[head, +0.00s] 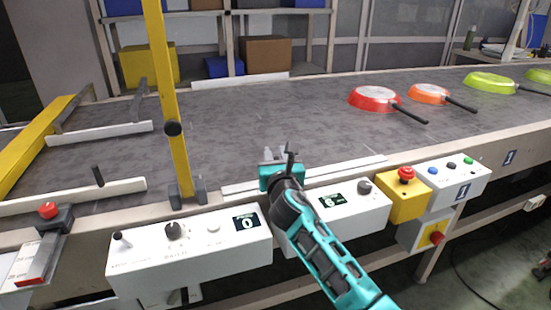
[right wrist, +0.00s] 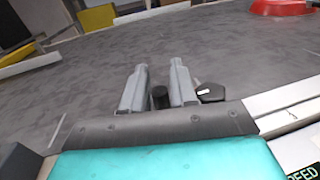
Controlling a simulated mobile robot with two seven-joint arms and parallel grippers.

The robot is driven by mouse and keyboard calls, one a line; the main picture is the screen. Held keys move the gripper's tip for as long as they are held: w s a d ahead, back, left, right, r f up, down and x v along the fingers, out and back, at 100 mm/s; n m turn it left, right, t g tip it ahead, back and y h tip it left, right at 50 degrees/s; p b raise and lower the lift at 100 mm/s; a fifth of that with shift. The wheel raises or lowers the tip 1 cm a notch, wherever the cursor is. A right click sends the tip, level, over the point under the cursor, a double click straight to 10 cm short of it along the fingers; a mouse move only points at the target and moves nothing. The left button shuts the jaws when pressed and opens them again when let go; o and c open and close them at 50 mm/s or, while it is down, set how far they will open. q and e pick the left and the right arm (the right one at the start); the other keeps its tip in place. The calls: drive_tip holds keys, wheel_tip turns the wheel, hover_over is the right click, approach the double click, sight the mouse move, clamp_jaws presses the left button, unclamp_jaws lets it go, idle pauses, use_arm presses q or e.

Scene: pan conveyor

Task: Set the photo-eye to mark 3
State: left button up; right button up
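My right gripper (head: 275,153) is low over the front edge of the conveyor, at the pale front rail (head: 345,169). In the right wrist view, its two grey fingers (right wrist: 159,82) stand apart. A short black knob (right wrist: 160,97) shows between them, with narrow gaps at its sides; I cannot tell if they touch it. A black piece with a white mark (right wrist: 211,92) sits just right of the right finger. I cannot tell for sure whether these are parts of the photo-eye. No numbered marks are readable on the rail. My left gripper is not in view.
A control box (head: 190,250) with a display reading 0 stands at front left, another box (head: 350,215) right of my arm. A yellow post (head: 166,90) rises left of the gripper. Red (head: 372,98), orange (head: 428,92) and green (head: 490,82) pans lie on the belt (head: 260,115).

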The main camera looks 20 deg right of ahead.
clamp_jaws()
idle(0.3)
drive_tip(key=shift+d, duration=0.1)
